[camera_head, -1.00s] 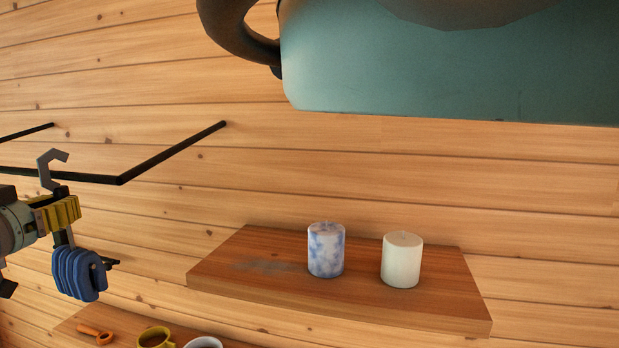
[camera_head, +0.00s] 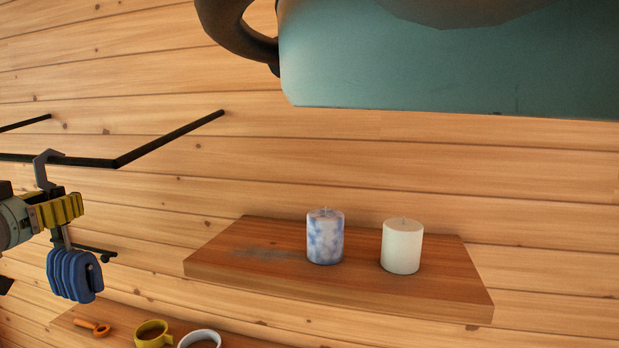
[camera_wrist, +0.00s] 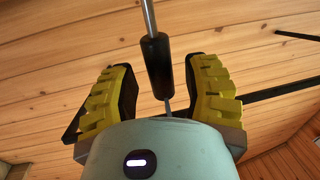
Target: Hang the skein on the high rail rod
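The blue skein (camera_head: 75,276) hangs below a hanger with a grey metal hook (camera_head: 43,168) in the head view. The hook's bend appears to lie over the dark high rail rod (camera_head: 85,161). My gripper (camera_head: 68,208), with yellow fingers, is around the hanger between hook and skein. In the wrist view the hanger's black grip (camera_wrist: 157,62) stands between the two fingers, with a gap on each side, so my gripper (camera_wrist: 162,85) looks open. The skein is out of sight in the wrist view.
A shelf (camera_head: 400,288) holds a blue-white candle (camera_head: 325,238) and a white candle (camera_head: 402,247). A lower dark rod (camera_head: 98,251) is behind the skein. A lower shelf (camera_head: 120,335) holds a yellow mug (camera_head: 152,333), a white mug (camera_head: 199,340) and an orange object (camera_head: 92,326).

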